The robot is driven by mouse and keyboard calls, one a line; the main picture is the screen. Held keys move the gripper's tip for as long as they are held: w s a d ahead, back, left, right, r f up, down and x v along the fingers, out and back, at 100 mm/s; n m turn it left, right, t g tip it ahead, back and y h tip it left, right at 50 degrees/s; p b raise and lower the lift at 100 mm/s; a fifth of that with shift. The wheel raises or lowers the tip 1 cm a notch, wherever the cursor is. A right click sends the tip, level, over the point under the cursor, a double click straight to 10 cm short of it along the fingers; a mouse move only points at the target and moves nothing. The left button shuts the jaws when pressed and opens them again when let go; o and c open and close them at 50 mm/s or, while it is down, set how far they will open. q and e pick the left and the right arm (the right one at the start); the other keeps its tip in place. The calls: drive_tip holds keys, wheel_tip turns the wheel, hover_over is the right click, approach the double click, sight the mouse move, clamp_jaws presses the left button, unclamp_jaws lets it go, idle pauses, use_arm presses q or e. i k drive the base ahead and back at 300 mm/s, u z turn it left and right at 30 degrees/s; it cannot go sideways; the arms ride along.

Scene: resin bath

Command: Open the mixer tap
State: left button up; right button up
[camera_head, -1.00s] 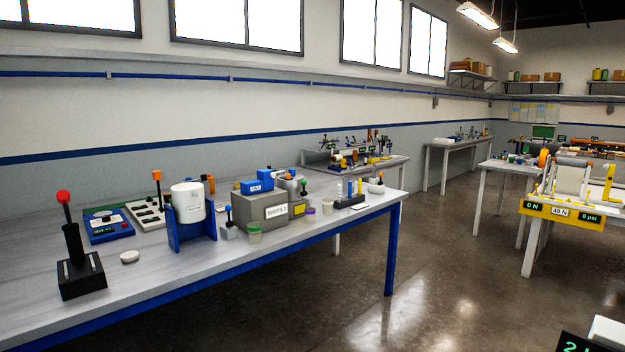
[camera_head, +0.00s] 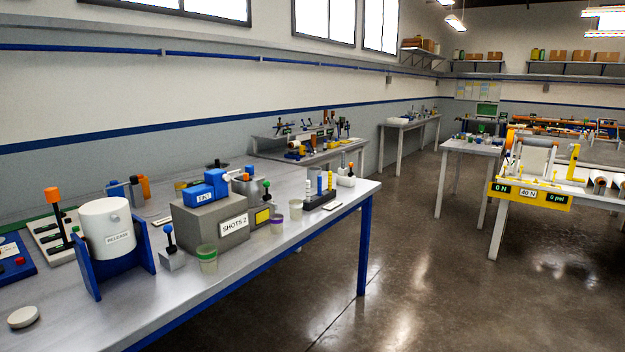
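No part is labelled as the mixer tap, so I cannot tell for sure which it is. On the near bench (camera_head: 262,268), a white drum (camera_head: 106,226) marked "RELEASE" sits in a blue cradle (camera_head: 143,258). Beside it, a small lever with a blue knob (camera_head: 168,228) stands upright on a grey block (camera_head: 172,261). A grey box (camera_head: 207,226) reads "SHOTS 2" and carries a blue "TINT" unit (camera_head: 205,190). Behind it are a metal vessel (camera_head: 246,188) and a green-knobbed lever (camera_head: 266,186). Neither of my grippers is in view.
A green-rimmed cup (camera_head: 207,262) and a purple-rimmed cup (camera_head: 277,223) stand near the bench's front edge. A pale disc (camera_head: 23,317) lies at lower left. Open floor (camera_head: 410,275) lies right of the bench.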

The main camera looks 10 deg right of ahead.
sight(267, 184)
drive_tip(key=z, duration=0.6)
drive_tip(key=i, duration=0.8)
drive_tip(key=z, duration=0.75)
drive_tip(key=i, duration=2.05)
drive_tip(key=u, duration=1.1)
drive_tip(key=i, duration=0.5)
drive_tip(key=u, duration=0.45)
